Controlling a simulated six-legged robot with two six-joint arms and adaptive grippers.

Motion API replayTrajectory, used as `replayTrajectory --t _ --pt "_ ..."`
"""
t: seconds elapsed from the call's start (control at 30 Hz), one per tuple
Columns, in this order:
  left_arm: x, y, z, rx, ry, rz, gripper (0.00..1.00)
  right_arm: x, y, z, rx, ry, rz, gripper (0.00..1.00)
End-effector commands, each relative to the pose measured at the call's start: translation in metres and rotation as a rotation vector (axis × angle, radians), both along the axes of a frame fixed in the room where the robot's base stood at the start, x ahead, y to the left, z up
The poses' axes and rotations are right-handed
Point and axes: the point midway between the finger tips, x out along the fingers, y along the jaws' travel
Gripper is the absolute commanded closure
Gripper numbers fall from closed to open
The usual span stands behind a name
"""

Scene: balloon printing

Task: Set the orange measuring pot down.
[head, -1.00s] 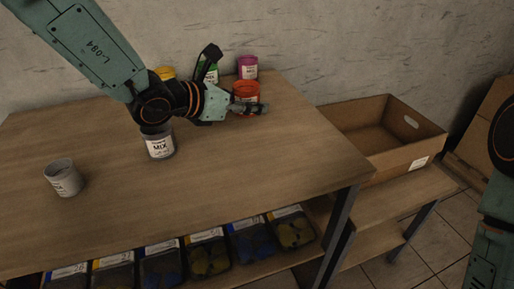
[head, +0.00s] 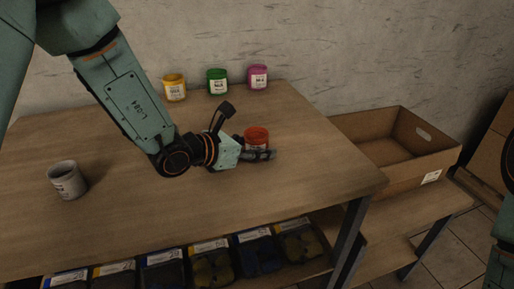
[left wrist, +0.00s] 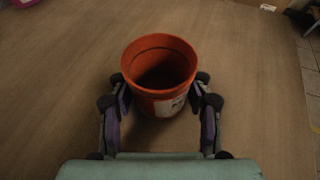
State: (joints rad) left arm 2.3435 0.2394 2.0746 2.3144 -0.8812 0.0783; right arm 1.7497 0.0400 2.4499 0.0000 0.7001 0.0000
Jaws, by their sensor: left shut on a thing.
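The orange measuring pot (head: 257,134) is at the middle right of the table in the head view, partly hidden by my gripper. In the left wrist view the orange pot (left wrist: 160,75) stands upright between the fingers, its mouth open and dark inside. My left gripper (head: 262,155) is shut on it, one finger on each side, also seen in the left wrist view (left wrist: 160,92). The pot is low over the wooden table (head: 310,180); I cannot tell whether its base touches. My right gripper is out of view.
Yellow (head: 175,88), green (head: 217,82) and magenta (head: 258,77) pots stand along the table's back edge. A grey pot (head: 66,181) stands at the left. An open cardboard box (head: 400,150) is beyond the right edge. The table around the orange pot is clear.

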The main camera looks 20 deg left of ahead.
Motion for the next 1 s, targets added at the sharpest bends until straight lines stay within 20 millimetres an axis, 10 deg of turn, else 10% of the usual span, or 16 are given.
replayTrajectory --t 0.3,0.33,0.57,1.0 --pt "-0.0002 0.0002 -0.0053 0.000 0.000 0.000 0.83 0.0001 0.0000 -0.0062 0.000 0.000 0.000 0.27" --pt "-0.0002 0.0002 -0.0045 -0.001 0.001 0.000 0.48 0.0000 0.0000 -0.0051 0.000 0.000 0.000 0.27" --pt "-0.0002 0.0002 -0.0038 -0.001 0.001 0.000 0.28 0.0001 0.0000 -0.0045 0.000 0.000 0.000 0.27" --pt "-0.0001 0.0002 0.0017 -0.001 0.001 0.000 0.27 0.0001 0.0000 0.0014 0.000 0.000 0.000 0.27"
